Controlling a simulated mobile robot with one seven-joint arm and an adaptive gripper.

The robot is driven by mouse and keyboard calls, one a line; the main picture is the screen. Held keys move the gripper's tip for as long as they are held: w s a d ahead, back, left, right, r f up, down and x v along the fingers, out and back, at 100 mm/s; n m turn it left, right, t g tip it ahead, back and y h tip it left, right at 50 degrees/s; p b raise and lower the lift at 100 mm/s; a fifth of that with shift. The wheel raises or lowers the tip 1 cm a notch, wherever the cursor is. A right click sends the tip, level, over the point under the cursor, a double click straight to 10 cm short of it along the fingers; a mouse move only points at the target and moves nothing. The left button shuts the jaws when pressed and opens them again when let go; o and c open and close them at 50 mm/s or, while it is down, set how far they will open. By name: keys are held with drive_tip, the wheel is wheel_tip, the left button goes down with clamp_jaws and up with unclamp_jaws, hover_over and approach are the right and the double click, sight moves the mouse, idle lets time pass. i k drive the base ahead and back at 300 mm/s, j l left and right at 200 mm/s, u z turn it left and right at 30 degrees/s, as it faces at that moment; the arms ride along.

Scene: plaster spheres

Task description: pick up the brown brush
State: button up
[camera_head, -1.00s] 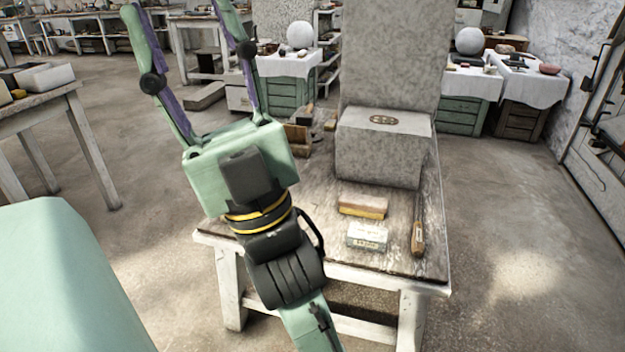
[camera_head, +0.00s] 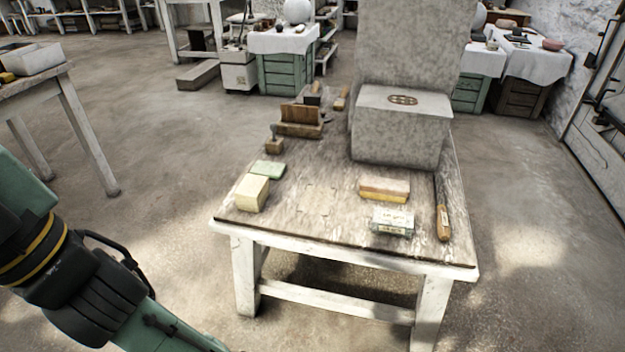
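No thing is clearly recognisable as the brown brush. A brown wooden piece with an upright slab (camera_head: 300,121) stands at the back left of the worktable (camera_head: 320,225). Near it are a small brown block with a dark upright part (camera_head: 274,142), a dark-topped piece (camera_head: 312,94) and a narrow light-brown wooden piece (camera_head: 341,99). I cannot tell which of these is the brush. My gripper's fingers are outside the frame. Only my wrist and forearm show at the lower left, apart from the table.
A big stone block (camera_head: 400,135) stands at the table's back right. Nearer are a yellow block (camera_head: 252,193), green pad (camera_head: 267,169), pink-yellow sponge (camera_head: 384,189), small labelled box (camera_head: 393,221) and wooden-handled tool (camera_head: 442,215). The table's front middle is clear.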

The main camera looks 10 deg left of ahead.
sight(379, 189)
drive_tip(key=i+l, duration=0.5)
drive_tip(key=i+l+z, duration=0.1)
drive_tip(key=i+l, duration=0.4)
drive_tip(key=i, duration=0.15)
